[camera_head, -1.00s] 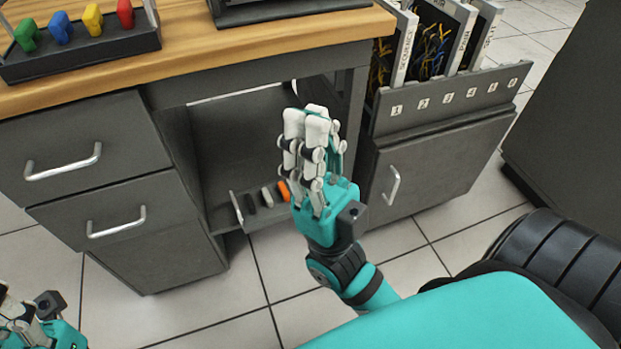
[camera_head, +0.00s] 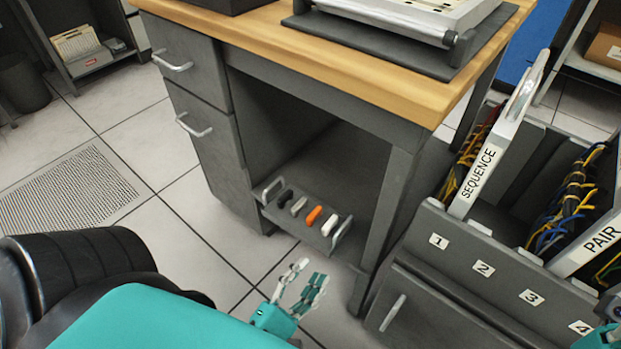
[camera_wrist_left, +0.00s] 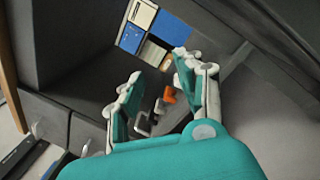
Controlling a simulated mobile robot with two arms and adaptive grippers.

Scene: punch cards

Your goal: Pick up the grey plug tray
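The grey plug tray (camera_head: 296,229) sits low in the desk's open compartment, with a pale handle at each end. Several plugs lie in it, among them a black one, an orange plug (camera_head: 314,216) and a white one. My left gripper (camera_head: 303,277) is open and empty, in front of and below the tray, apart from it. In the left wrist view, the open fingers (camera_wrist_left: 160,92) frame the orange plug (camera_wrist_left: 169,96) further off; much of the tray is hidden there. Only a bit of my right gripper (camera_head: 598,338) shows at the bottom right edge; its fingers are cut off.
The wooden desk top (camera_head: 270,45) overhangs the compartment, with drawers (camera_head: 190,90) on the left and a desk leg to the right. A numbered card rack (camera_head: 500,275) stands close on the right. Tiled floor (camera_head: 200,225) is free in front of the desk.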

